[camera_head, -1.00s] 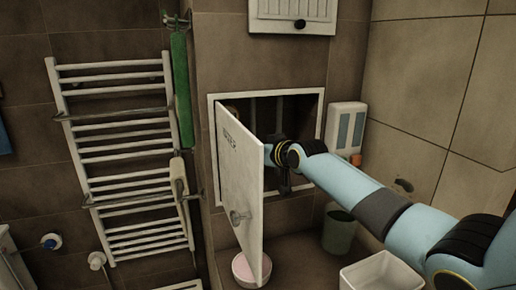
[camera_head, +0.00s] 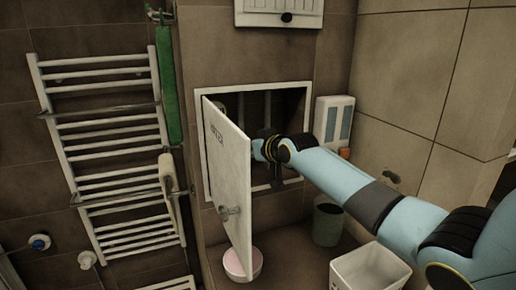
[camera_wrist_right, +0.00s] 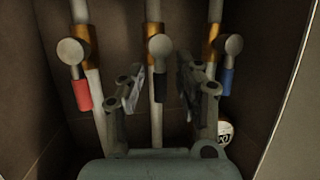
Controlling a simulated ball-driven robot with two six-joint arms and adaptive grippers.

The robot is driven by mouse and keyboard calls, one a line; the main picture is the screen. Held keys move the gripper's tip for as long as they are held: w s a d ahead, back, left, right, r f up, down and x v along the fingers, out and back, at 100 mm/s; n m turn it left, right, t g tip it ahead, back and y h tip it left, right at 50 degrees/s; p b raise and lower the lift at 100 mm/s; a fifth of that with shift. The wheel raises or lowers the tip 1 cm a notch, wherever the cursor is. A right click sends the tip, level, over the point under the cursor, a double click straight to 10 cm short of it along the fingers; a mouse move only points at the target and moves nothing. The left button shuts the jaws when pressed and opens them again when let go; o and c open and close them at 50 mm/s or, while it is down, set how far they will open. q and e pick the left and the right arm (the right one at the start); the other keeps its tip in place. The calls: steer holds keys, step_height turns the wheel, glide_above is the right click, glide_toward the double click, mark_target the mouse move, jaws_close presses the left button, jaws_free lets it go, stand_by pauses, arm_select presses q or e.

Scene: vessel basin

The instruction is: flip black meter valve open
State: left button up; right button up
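The black meter valve (camera_wrist_right: 161,88) is in the middle of the right wrist view, with a round grey knob on top and a black handle hanging down along its pipe. My right gripper (camera_wrist_right: 160,84) is open, its two fingers on either side of the black handle with visible gaps. In the head view my right gripper (camera_head: 275,170) reaches into the wall cabinet (camera_head: 302,92), and the valves there are mostly hidden by it and the cabinet door (camera_head: 228,180). My left gripper does not show.
A red-handled valve (camera_wrist_right: 79,92) is left of the black one and a blue-handled valve (camera_wrist_right: 227,80) right of it. A round gauge (camera_wrist_right: 225,132) sits low right. The cabinet door stands open, left of my right arm. A towel rail (camera_head: 105,140) is further left.

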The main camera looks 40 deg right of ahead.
steer(key=v, duration=1.1)
steer(key=shift+s+d, duration=0.25)
steer(key=shift+s, duration=0.05)
steer(key=shift+f, duration=0.15)
